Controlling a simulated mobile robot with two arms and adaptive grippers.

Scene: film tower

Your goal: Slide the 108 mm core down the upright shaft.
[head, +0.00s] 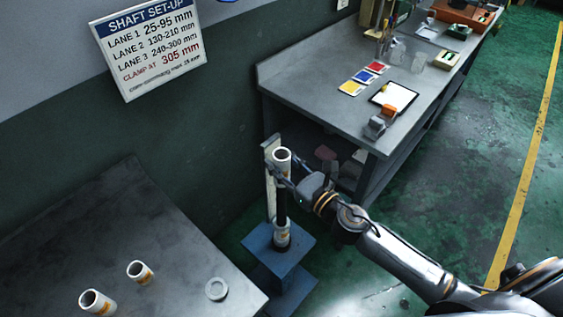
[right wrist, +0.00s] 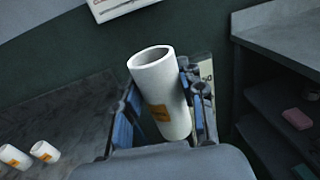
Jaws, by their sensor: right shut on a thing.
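A white core (head: 282,160) with an orange label is held upright in my right gripper (head: 286,178). In the right wrist view the core (right wrist: 160,88) leans slightly in the picture, with its open top showing and a blue-padded finger on each side. The dark upright shaft (head: 281,207) stands directly below the held core in the head view. I cannot tell whether the shaft's tip is inside it. The held core's length cannot be read. My left gripper is not in view.
A pale upright scale (head: 269,190) stands close beside the shaft. Two white cores (head: 140,272) (head: 95,301) and a pale ring (head: 216,289) are on the grey table (head: 120,220). A workbench (head: 330,85) stands behind to the right. A wall sign (head: 148,45) lists lanes.

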